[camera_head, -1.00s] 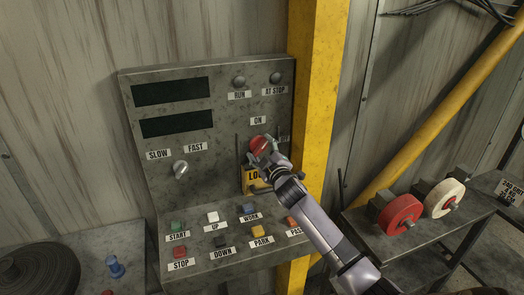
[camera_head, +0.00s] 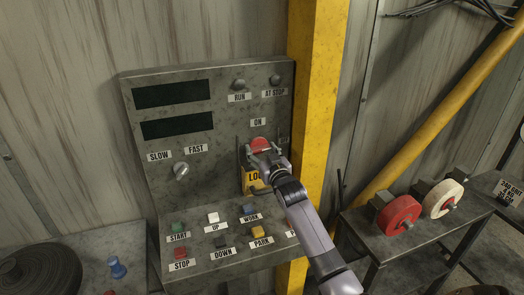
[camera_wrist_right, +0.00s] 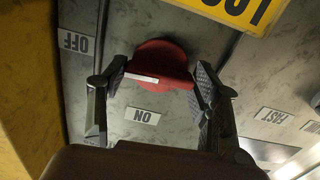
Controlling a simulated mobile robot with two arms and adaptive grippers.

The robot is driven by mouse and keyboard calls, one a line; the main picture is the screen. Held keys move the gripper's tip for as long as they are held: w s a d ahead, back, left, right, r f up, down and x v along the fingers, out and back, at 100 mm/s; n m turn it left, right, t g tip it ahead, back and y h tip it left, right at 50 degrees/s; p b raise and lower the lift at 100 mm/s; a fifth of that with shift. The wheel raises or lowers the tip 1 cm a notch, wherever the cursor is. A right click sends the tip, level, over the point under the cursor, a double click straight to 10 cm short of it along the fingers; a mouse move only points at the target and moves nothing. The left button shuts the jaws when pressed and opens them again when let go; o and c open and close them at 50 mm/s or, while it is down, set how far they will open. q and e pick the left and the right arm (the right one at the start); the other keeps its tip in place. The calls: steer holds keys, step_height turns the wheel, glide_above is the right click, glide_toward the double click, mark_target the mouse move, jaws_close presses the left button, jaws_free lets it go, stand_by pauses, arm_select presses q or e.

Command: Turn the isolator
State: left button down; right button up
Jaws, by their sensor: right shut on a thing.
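The isolator is a red round knob (camera_head: 260,143) on the grey control panel (camera_head: 225,90), below the ON label (camera_head: 258,122) and left of the OFF label, which is mostly hidden. My right gripper (camera_head: 262,158) comes from the lower right, with its fingers at the knob. In the right wrist view, the red knob (camera_wrist_right: 162,62) sits between the two fingers of my right gripper (camera_wrist_right: 160,80). A white bar shows on its left half, toward the OFF label (camera_wrist_right: 76,41); the ON label (camera_wrist_right: 143,116) is below. My left gripper is out of view.
A yellow lock tag (camera_head: 254,178) hangs just below the knob. A speed switch (camera_head: 181,170) is left of it, with several coloured buttons on the lower ledge. A yellow post (camera_head: 315,80) stands right of the panel. A bench with red (camera_head: 400,215) and cream wheels is at right.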

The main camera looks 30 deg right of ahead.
steer(key=shift+f+m, duration=0.15)
steer(key=shift+m, duration=0.45)
steer(key=o, duration=0.9)
steer(key=v, duration=1.2)
